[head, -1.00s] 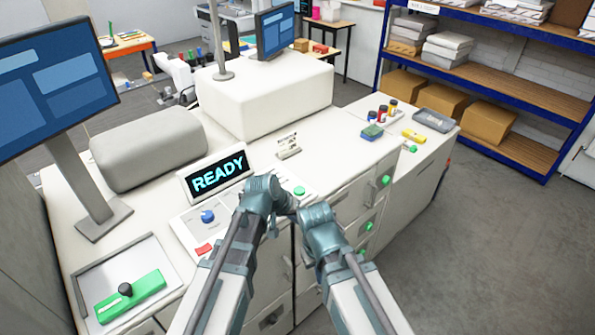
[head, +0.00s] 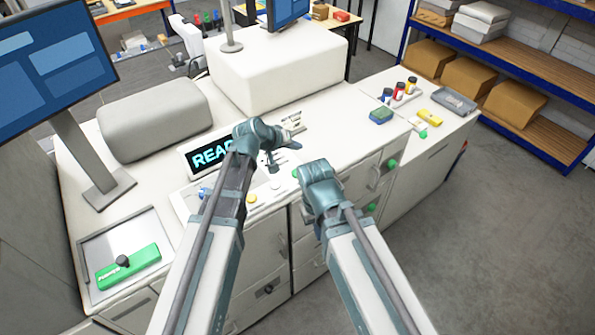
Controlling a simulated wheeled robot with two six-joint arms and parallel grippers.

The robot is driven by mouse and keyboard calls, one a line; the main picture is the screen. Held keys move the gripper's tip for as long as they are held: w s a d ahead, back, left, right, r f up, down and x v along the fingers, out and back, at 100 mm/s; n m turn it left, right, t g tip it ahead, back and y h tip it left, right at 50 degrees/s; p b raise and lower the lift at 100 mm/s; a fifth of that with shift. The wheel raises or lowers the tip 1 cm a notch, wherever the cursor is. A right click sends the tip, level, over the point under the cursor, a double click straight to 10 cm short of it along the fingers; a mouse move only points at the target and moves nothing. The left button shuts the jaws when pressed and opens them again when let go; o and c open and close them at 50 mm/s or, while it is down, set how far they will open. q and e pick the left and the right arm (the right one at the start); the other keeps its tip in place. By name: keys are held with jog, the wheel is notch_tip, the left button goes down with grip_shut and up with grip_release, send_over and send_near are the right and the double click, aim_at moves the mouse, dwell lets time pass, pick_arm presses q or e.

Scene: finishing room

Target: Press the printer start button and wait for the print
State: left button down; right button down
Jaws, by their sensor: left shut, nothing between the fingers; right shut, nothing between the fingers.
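The printer's small display (head: 205,157) stands on the white console and shows the start of READY in cyan letters. My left arm covers its right part. The control panel (head: 182,204) lies in front of it, with a blue knob (head: 204,193), a yellow button (head: 251,198) and a green button (head: 295,173) at its right end. My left gripper (head: 269,164) is shut and empty above the panel, left of the green button. My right gripper (head: 316,180) is shut and empty, just right of the green button. Its fingertips are mostly hidden behind its wrist.
A grey rounded cover (head: 152,120) and a white printer block (head: 278,72) stand behind.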

aim_at(296, 174)
pick_arm(q)
jog(key=shift+f, duration=0.1)
notch_tip(296, 174, down, 9)
jog(key=b, duration=0.8)
jog(key=shift+b, duration=0.4)
dwell(1.3)
jog(key=shift+f+b, duration=0.25)
jog(key=shift+b, duration=0.15)
jog(key=shift+f+b, duration=0.3)
jog(key=shift+b, duration=0.05)
dwell(0.5)
jog(key=shift+r, duration=0.1)
dwell(0.3)
jog(key=shift+r+p, duration=0.7)
jog(key=shift+p, duration=0.1)
